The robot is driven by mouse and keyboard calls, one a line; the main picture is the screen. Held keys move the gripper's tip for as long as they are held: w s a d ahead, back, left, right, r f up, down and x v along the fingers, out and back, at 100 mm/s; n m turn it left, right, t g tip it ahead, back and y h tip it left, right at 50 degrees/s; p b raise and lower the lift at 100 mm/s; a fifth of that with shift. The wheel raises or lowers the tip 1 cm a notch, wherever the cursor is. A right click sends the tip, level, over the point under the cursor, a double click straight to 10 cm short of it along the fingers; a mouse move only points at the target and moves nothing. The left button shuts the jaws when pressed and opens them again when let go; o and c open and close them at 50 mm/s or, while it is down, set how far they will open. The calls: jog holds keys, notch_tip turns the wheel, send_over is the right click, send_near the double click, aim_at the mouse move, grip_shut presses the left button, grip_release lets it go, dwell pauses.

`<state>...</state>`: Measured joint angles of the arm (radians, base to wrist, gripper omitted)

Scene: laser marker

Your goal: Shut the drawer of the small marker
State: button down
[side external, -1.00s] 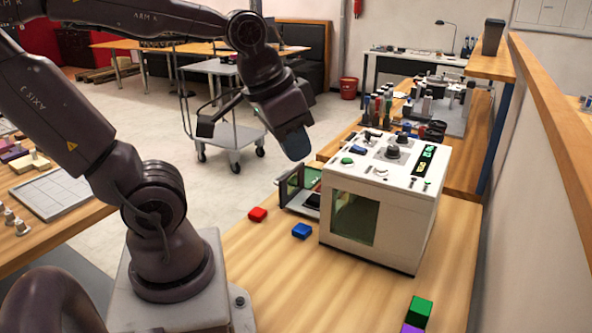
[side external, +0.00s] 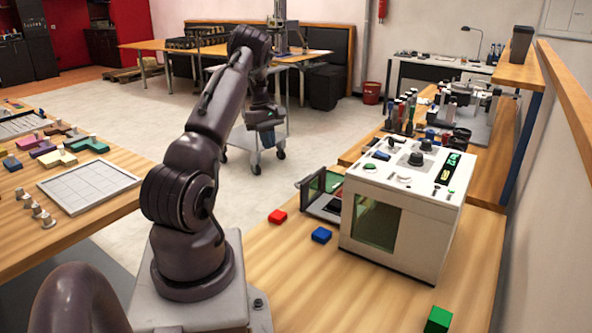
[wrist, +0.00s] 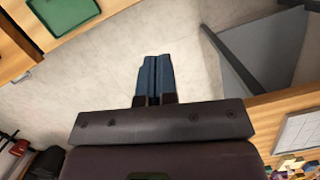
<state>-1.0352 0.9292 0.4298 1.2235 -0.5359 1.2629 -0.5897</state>
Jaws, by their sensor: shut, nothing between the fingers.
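The small marker is a white box (side external: 408,210) with knobs on top, a green display and a tinted window.
A red block (side external: 277,216) and a blue block (side external: 321,235) lie near the drawer on the wooden table. A green block (side external: 438,319) lies at the front right. A grey trolley (side external: 248,145) stands on the floor behind my gripper.

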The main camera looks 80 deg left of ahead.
jog(key=w+d+f+n+t, duration=0.1)
jog(key=w+d+f+n, duration=0.1)
jog(key=w+f, duration=0.5)
jog(key=shift+w+d+f+n, duration=0.25)
jog(key=shift+d+f, duration=0.2)
jog(key=shift+f, duration=0.25)
jog(key=w+d, duration=0.8)
jog(key=shift+d, duration=0.15)
